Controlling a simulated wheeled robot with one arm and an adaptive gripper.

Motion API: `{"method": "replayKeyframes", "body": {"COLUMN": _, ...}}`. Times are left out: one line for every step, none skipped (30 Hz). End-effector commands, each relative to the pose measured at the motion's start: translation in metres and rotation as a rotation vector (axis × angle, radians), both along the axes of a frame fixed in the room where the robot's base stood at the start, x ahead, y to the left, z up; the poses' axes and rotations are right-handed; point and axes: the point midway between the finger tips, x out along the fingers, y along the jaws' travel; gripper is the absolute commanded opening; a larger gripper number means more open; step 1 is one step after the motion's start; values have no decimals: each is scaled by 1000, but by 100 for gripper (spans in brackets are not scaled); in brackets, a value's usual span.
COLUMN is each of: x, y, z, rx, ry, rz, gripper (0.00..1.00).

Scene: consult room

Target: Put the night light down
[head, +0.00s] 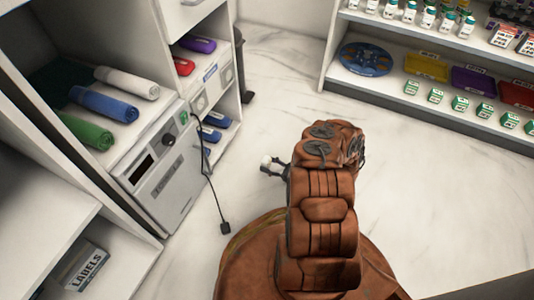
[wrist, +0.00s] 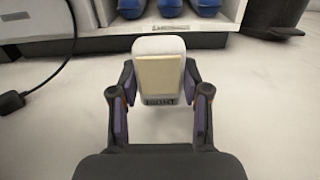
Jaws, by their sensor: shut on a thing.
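The night light (wrist: 160,72) is a small white block with a cream front panel and dark lettering along its lower edge. In the wrist view it sits upright between the two fingers of my gripper (wrist: 160,88), which is shut on it. In the head view the night light (head: 266,161) is a small pale shape at the tip of my gripper (head: 273,166), left of my brown arm. It is held over the pale marble floor. The head view is too small to show its details.
A shelf unit with rolled towels (head: 108,105) and a grey machine (head: 160,170) stands at left. A black cord ends in a plug (head: 225,228) on the floor. A stocked shelf (head: 440,105) stands at upper right. Open floor (head: 270,75) lies between them.

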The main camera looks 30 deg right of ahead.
Motion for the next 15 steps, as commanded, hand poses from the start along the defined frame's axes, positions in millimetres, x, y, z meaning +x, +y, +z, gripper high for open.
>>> {"method": "replayKeyframes", "body": {"x": 10, "y": -5, "z": -4, "rx": -2, "ry": -3, "rz": 2, "gripper": 0}}
{"method": "replayKeyframes", "body": {"x": 16, "y": -9, "z": -4, "rx": -2, "ry": -4, "rz": 1, "gripper": 0}}
{"method": "replayKeyframes", "body": {"x": 23, "y": -14, "z": -7, "rx": -2, "ry": -4, "rz": 0, "gripper": 0}}
{"method": "replayKeyframes", "body": {"x": 28, "y": -18, "z": -7, "rx": -2, "ry": -5, "rz": 0, "gripper": 0}}
{"method": "replayKeyframes", "body": {"x": 34, "y": -21, "z": -7, "rx": -2, "ry": -5, "rz": 0, "gripper": 0}}
{"method": "replayKeyframes", "body": {"x": 41, "y": -25, "z": -8, "rx": -2, "ry": -6, "rz": 2, "gripper": 0}}
{"method": "replayKeyframes", "body": {"x": 46, "y": -28, "z": -9, "rx": -3, "ry": -5, "rz": 2, "gripper": 0}}
{"method": "replayKeyframes", "body": {"x": 50, "y": -32, "z": -9, "rx": -3, "ry": -5, "rz": 0, "gripper": 0}}
{"method": "replayKeyframes", "body": {"x": 55, "y": -35, "z": -9, "rx": -2, "ry": -5, "rz": 0, "gripper": 0}}
{"method": "replayKeyframes", "body": {"x": 58, "y": -37, "z": -9, "rx": -1, "ry": -4, "rz": 0, "gripper": 0}}
{"method": "replayKeyframes", "body": {"x": 61, "y": -38, "z": -9, "rx": 1, "ry": -3, "rz": 1, "gripper": 0}}
{"method": "replayKeyframes", "body": {"x": 64, "y": -40, "z": -9, "rx": 2, "ry": -3, "rz": 1, "gripper": 0}}
{"method": "replayKeyframes", "body": {"x": 66, "y": -41, "z": -9, "rx": 2, "ry": -3, "rz": 0, "gripper": 0}}
{"method": "replayKeyframes", "body": {"x": 68, "y": -42, "z": -9, "rx": 2, "ry": -1, "rz": 0, "gripper": 0}}
{"method": "replayKeyframes", "body": {"x": 69, "y": -43, "z": -9, "rx": 3, "ry": -1, "rz": 0, "gripper": 0}}
